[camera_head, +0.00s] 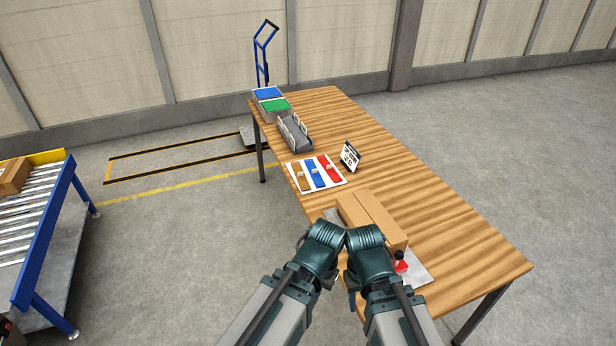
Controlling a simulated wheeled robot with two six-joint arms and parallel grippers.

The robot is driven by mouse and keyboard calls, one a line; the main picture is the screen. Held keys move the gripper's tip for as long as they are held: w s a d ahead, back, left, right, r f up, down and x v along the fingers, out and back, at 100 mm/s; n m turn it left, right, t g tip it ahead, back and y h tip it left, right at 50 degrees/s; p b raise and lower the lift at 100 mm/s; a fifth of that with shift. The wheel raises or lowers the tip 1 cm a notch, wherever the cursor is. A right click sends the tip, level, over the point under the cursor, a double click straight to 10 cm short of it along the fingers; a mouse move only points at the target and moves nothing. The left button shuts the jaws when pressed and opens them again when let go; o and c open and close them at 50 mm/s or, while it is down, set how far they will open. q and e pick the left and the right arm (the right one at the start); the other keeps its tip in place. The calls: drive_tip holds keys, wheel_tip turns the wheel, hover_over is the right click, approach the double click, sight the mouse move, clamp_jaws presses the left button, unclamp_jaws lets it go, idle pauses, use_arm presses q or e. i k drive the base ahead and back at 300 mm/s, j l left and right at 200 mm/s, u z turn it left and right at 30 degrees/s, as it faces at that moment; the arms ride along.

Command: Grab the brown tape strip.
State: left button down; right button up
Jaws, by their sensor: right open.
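The brown tape strip (299,178) lies at the left of a white board (319,182) on the wooden table. Next to it on the board are a blue strip (315,174) and a red strip (330,168). Small pale pieces show on the strips. My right gripper (364,238) is open at the near side of the cardboard box, well nearer to me than the brown strip. My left gripper (327,234) is beside it, to the left. The fingers of both are mostly hidden by my own wrists. Neither is at the strip.
The table's right side is clear.

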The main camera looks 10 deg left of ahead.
sight(298, 168)
drive_tip(key=i+j, duration=0.1)
drive_tip(key=j, duration=1.3)
drive_tip(key=i+j+z, duration=0.1)
drive_tip(key=i+j, duration=0.4)
drive_tip(key=i, duration=0.15)
drive_tip(key=i+l, duration=0.2)
drive_tip(key=i, duration=0.15)
drive_tip(key=i+l, duration=0.15)
drive_tip(key=i, duration=0.25)
